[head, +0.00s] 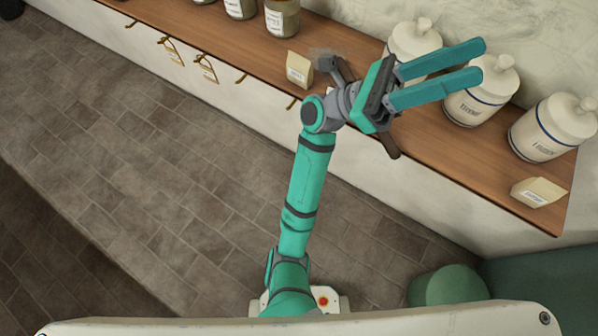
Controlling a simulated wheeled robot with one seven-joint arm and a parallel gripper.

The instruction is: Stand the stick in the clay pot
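My gripper (483,61) is over the right part of the wooden counter, its two teal fingers pointing right. The fingers are apart, with nothing seen between them. A dark brown rod-like end (391,150) shows below the gripper at the counter's front edge. My gripper hides the rest of it, and I cannot tell whether it is the stick. A grey block-like piece (327,63) shows left of my wrist; I cannot tell if it joins the brown rod. I cannot make out a clay pot.
White lidded jars (553,127) stand along the wall, one behind the fingers. Small cream packets (299,69) and glass jars (282,17) are on the counter (440,148). A green round stool-like thing (447,287) is at lower right. The tiled floor (150,160) is clear.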

